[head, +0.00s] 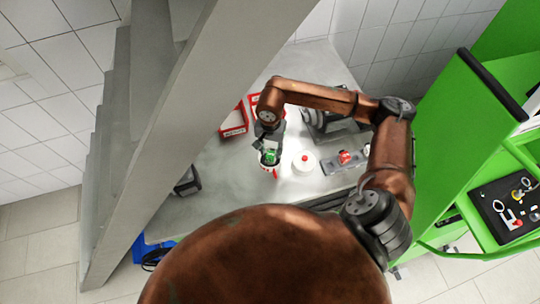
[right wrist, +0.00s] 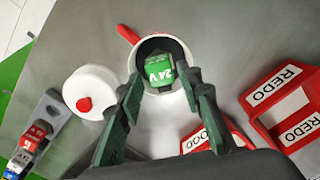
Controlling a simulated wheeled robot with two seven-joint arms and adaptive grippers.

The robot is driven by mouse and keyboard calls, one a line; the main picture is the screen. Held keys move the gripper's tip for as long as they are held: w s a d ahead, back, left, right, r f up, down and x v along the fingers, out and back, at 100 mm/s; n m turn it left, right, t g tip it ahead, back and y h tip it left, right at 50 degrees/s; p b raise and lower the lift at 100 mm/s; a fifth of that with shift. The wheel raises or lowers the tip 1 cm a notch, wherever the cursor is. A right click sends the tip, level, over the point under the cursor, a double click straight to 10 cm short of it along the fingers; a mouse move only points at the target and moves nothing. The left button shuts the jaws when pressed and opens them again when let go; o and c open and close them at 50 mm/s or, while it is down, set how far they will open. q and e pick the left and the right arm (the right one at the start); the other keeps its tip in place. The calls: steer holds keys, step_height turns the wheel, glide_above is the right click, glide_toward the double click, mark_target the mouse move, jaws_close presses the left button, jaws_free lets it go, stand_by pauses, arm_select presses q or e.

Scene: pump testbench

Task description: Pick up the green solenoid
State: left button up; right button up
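The green solenoid (right wrist: 160,70), marked "24 V" on top, sits inside a round white container (right wrist: 163,116) with a dark inside. In the head view the solenoid (head: 270,157) shows as a small green spot just below my right gripper (head: 267,146). In the right wrist view my right gripper (right wrist: 161,88) is open, with one dark green finger on each side of the solenoid. The fingertips reach over the container's rim. I cannot tell whether they touch the solenoid. My left gripper is not in view.
A white lid with a red knob (right wrist: 90,92) lies beside the container. Red REDO boxes (right wrist: 285,102) stand on the other side. A grey strip with small coloured parts (right wrist: 38,130) lies past the lid. A green cart (head: 480,150) stands at the right.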

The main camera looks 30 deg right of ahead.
mark_target(271, 153)
step_height(271, 153, down, 3)
steer(key=shift+w+d+r+p, duration=0.1)
steer(key=shift+d+r+p, duration=0.05)
steer(key=shift+p, duration=0.2)
steer(key=shift+f, duration=0.6)
steer(key=shift+c, duration=1.3)
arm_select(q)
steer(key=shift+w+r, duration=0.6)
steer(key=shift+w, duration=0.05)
arm_select(e)
steer(key=c, duration=0.5)
